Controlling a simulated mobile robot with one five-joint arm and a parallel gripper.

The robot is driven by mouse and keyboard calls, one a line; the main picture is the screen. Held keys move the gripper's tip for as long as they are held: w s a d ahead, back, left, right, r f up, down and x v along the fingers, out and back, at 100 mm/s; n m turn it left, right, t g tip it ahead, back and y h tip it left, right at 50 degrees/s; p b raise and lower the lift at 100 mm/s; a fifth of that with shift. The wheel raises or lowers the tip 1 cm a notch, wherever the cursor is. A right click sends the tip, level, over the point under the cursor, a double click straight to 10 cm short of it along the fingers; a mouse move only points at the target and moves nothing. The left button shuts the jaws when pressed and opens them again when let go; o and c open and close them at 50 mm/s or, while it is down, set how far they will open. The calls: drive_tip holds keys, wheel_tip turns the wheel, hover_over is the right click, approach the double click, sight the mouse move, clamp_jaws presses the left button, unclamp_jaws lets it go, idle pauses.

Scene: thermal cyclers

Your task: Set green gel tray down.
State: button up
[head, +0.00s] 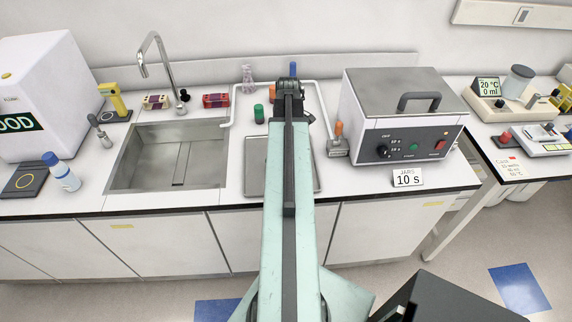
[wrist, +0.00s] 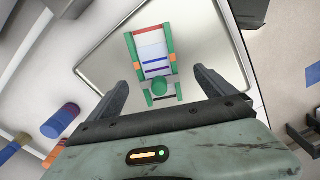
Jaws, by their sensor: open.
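The green gel tray (wrist: 167,45) shows in the wrist view, with green side rails, orange corner pieces, a pale gel with dark and blue bands, and a round green knob at its near end. It appears to lie on the shiny metal tray (wrist: 108,58). My gripper (wrist: 163,74) is open, its two dark fingers apart on either side of the knob end, with gaps between. In the head view the metal tray (head: 253,170) is partly covered by my arm, and the gel tray is hidden. My gripper (head: 290,92) is seen there only from behind.
A sink (head: 155,165) lies left of the metal tray. A green-capped item (head: 259,113) and an orange-topped item (head: 339,129) stand near the metal tray.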

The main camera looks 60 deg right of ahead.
drive_tip(key=f+b, duration=0.5)
drive_tip(key=shift+w+d+f, duration=0.15)
drive_tip(key=shift+d+f, duration=0.05)
drive_tip(key=shift+d, duration=0.1)
drive_tip(key=shift+r, duration=0.2)
drive_tip(key=c, duration=1.8)
